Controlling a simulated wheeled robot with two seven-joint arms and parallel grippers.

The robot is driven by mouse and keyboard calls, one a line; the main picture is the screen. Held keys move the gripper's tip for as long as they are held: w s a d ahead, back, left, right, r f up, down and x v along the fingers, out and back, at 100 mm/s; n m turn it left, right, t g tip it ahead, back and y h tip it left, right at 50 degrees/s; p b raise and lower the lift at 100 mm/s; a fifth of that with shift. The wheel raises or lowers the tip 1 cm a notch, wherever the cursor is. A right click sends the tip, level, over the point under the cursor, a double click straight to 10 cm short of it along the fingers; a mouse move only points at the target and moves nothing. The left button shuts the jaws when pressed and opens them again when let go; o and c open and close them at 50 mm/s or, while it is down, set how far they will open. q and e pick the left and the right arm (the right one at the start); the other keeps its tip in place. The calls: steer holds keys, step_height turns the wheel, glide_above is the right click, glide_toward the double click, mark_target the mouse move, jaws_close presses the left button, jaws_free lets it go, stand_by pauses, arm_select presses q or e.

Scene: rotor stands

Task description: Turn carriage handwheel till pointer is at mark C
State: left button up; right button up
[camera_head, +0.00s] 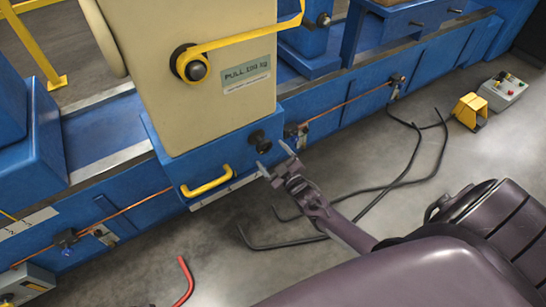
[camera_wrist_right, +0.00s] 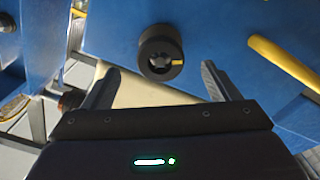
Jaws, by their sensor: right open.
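The carriage (camera_head: 205,150) is a blue block under a tall beige housing. A small black round handwheel (camera_head: 258,138) sits on its front face, near the right end. In the right wrist view the handwheel (camera_wrist_right: 160,50) shows a dark recessed hub and a small yellow mark on its right side. My right gripper (camera_head: 275,160) is open and empty, just below and in front of the handwheel. In the wrist view its fingers (camera_wrist_right: 160,72) stand on either side of the handwheel, apart from it. The pointer and mark C cannot be made out. My left gripper is not in view.
A copper-coloured rod (camera_head: 345,104) runs along the blue bed. Black bent rods (camera_head: 385,190), a red rod (camera_head: 184,280) and a yellow pedal (camera_head: 469,110) are on the floor.

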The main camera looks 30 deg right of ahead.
mark_target(266, 148)
steer(key=shift+w+f+b, duration=0.1)
steer(key=shift+w+b, duration=0.65)
steer(key=shift+w, duration=0.25)
steer(key=shift+w+b, duration=0.3)
steer(key=shift+w, duration=0.5)
steer(key=shift+a, duration=0.1)
steer(key=c, duration=1.2)
